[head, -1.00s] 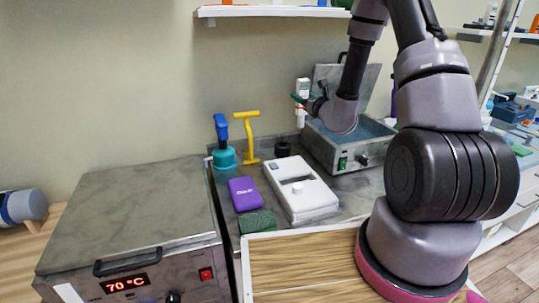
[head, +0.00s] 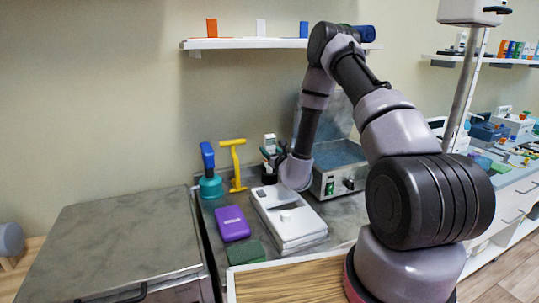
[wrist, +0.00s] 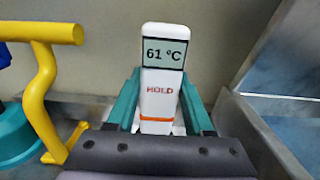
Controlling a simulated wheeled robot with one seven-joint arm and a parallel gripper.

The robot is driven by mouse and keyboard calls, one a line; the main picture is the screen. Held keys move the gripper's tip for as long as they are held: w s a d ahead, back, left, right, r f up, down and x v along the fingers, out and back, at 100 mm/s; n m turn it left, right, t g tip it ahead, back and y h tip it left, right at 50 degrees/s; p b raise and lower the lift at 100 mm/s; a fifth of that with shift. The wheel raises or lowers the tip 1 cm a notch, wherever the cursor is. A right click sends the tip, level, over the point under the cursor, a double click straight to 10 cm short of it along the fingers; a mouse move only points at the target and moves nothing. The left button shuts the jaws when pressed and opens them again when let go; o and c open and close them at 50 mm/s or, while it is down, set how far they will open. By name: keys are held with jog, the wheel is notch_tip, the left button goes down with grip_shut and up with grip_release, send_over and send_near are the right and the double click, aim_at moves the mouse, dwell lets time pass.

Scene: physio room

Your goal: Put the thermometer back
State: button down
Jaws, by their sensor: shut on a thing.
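The white thermometer (head: 270,142) is upright between the teal fingers of my gripper (head: 272,157), in the head view. In the wrist view the thermometer (wrist: 160,90) reads 61 °C above the word HOLD, with an orange band low on its body. My gripper (wrist: 160,112) is shut on it. A small black cup (head: 269,178) stands on the counter just below the gripper in the head view. The thermometer's lower end is hidden behind my gripper, so I cannot tell whether it touches the cup.
The open water bath (head: 345,182) is to the right. A yellow T-handled tool (head: 236,165) and a teal-based blue-handled tool (head: 210,185) stand to the left. A white device (head: 290,220), purple box (head: 232,223) and green pad (head: 246,252) lie in front. A shelf (head: 265,43) hangs above.

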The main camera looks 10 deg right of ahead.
jog(key=shift+f, duration=0.55)
jog(key=shift+c, duration=1.4)
grip_release()
jog(key=shift+f, duration=0.15)
